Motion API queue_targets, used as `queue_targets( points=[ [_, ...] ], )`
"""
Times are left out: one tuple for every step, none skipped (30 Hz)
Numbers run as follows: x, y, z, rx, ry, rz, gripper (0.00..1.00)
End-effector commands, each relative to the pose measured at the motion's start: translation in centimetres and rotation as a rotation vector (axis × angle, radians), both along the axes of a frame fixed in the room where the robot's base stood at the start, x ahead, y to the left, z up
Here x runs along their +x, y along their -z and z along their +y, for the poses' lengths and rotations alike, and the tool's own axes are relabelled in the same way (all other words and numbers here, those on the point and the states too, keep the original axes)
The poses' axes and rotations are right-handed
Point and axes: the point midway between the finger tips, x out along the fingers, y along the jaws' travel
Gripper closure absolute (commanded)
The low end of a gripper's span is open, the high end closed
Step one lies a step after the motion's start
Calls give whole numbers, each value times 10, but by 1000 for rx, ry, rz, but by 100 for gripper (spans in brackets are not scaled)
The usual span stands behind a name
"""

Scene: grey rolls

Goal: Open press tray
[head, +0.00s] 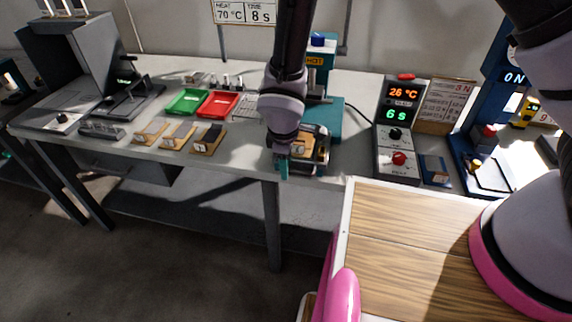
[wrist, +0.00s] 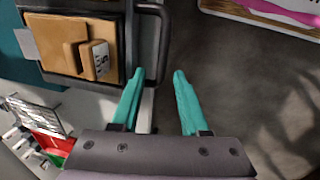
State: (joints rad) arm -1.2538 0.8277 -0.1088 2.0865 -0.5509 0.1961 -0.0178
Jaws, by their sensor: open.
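The press is a teal machine (head: 322,115) on the bench, partly hidden by my arm. Its dark tray (head: 322,160) is at the bench's front edge and holds a tan plate (head: 300,150). In the wrist view the tray fills the upper left, with the tan plate (wrist: 62,45) and a labelled tan block (wrist: 95,60) on it. The tray's black bar handle (wrist: 165,35) runs along its right side. My gripper (wrist: 158,75) is open and empty, its teal fingertips at either side of the handle's lower end. Contact cannot be told. In the head view my gripper (head: 282,168) is at the tray's left front.
A control box (head: 397,130) with red and green readouts stands right of the press. Green (head: 187,101) and red (head: 218,104) trays and several tan blocks (head: 178,136) lie to the left. A wood-topped surface (head: 410,250) is in front on the right. Open floor lies front left.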

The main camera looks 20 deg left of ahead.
Motion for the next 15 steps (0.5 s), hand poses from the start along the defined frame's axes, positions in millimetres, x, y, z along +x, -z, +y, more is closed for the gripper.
queue_targets(
  points=[
    [0,-1,0,0,0,0,55],
    [0,-2,0,0,1,0,55],
    [-1,-5,0,1,1,0,55],
    [-1,-7,0,1,1,0,55],
    [-2,-11,0,2,1,0,55],
    [-3,-17,1,3,0,-1,55],
    [-4,-22,1,3,0,-1,55],
    [-4,-28,1,4,0,-1,55],
    [-6,-36,1,4,0,-2,55],
    [-7,-43,1,5,0,-2,55],
    [-9,-49,1,5,0,-1,55],
    [-10,-58,0,5,-1,-1,55],
    [-11,-63,0,4,0,-1,55],
    [-12,-69,0,4,1,-1,55],
    [-13,-76,0,4,0,-1,55]
  ],
)
